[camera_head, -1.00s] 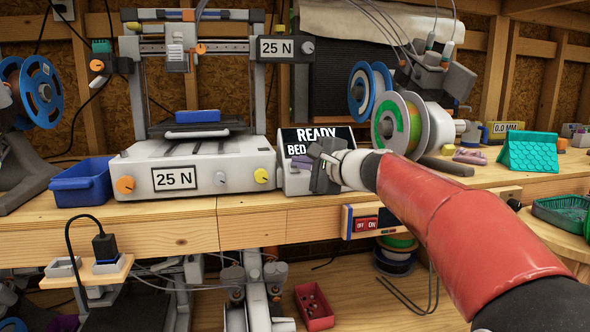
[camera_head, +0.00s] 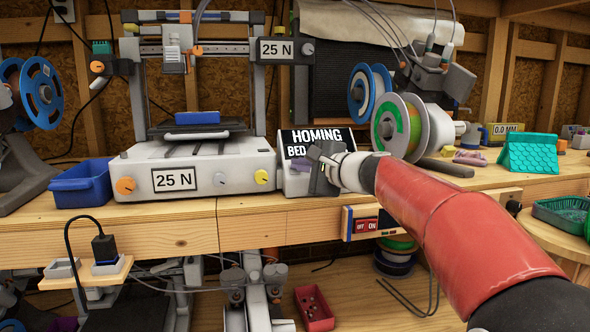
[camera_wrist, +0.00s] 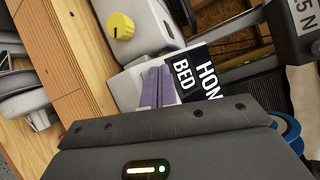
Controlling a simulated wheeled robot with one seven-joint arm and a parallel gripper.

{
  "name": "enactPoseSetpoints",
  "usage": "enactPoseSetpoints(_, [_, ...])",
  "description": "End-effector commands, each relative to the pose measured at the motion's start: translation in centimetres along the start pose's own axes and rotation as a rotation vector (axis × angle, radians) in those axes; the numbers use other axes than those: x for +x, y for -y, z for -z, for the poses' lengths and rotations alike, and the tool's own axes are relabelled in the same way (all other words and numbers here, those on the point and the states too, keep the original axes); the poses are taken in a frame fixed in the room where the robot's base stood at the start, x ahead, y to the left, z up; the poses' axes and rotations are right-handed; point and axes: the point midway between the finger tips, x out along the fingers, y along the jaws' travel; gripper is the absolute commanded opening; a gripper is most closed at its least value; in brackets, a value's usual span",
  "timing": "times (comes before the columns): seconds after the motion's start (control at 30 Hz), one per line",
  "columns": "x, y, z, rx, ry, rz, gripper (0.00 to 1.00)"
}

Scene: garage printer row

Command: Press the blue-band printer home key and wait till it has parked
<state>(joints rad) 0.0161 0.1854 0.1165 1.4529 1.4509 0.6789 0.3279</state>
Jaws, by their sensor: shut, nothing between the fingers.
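The printer (camera_head: 200,165) with a "25 N" label stands on the bench at left, with a blue block (camera_head: 197,118) on its bed. Its print head (camera_head: 174,60) is left of the middle of the upper rail. The control box (camera_head: 290,183) stands to its right; its screen (camera_head: 318,137) reads "HOMING" above "BED", partly covered. The screen also shows in the wrist view (camera_wrist: 205,75). My gripper (camera_head: 301,163) is shut and empty, its purple fingers (camera_wrist: 157,88) at the box's front below the screen. The home key is hidden, so I cannot see whether they touch it.
A blue bin (camera_head: 82,185) sits left of the printer. Filament spools (camera_head: 395,125) stand right of the control box. A red switch panel (camera_head: 367,225) is on the bench's front edge. A teal scaly piece (camera_head: 528,153) lies at right.

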Motion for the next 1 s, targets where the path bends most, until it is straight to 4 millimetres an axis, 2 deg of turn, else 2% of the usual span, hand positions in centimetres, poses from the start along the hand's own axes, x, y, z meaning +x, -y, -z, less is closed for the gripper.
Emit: enactPoseSetpoints(1.0, [-1.2, 0.9, -0.8, 0.001, -0.001, 0.000, 0.00])
